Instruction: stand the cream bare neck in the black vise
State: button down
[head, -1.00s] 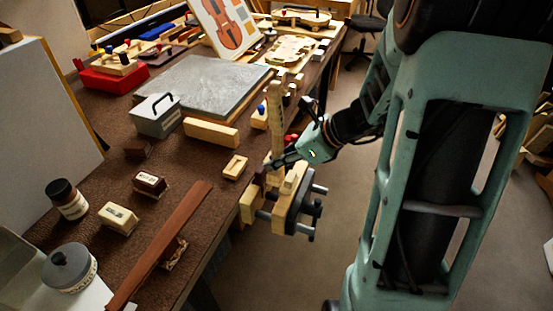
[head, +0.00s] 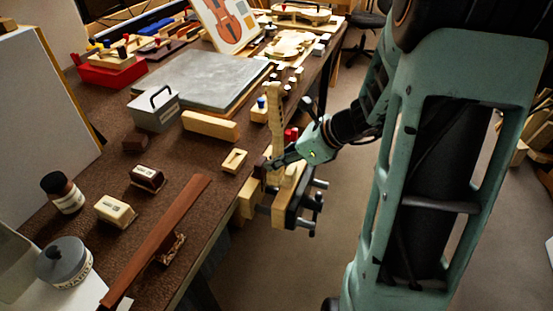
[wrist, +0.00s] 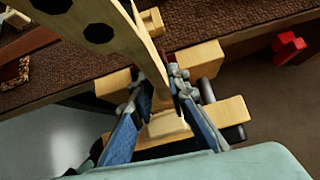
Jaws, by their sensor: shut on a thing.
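The cream bare neck (head: 275,110) stands roughly upright at the bench's right edge, in the head view. My gripper (head: 272,165) is shut on its lower part. In the wrist view the neck (wrist: 140,45) runs down between my two fingers (wrist: 155,95). The black vise (head: 297,208) has pale wooden jaws and is fixed to the bench edge right below my gripper. A wooden jaw also shows in the wrist view (wrist: 228,114). The neck's lower end is over or between the jaws. My fingers hide it, so I cannot tell how deep it sits.
A long red-brown strip (head: 165,235) lies on the bench (head: 100,165) to the left. A small pale block (head: 234,160) lies close by, left of the neck. A grey slab (head: 200,80) and a grey handled box (head: 155,110) are farther back. Open floor lies right of the vise.

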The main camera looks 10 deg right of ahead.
jog(key=shift+f+b, duration=0.75)
jog(key=shift+f, duration=0.25)
jog(key=c, duration=1.8)
grip_release()
jog(key=shift+o, duration=0.2)
jog(key=shift+r, duration=0.1)
jog(key=v, duration=1.2)
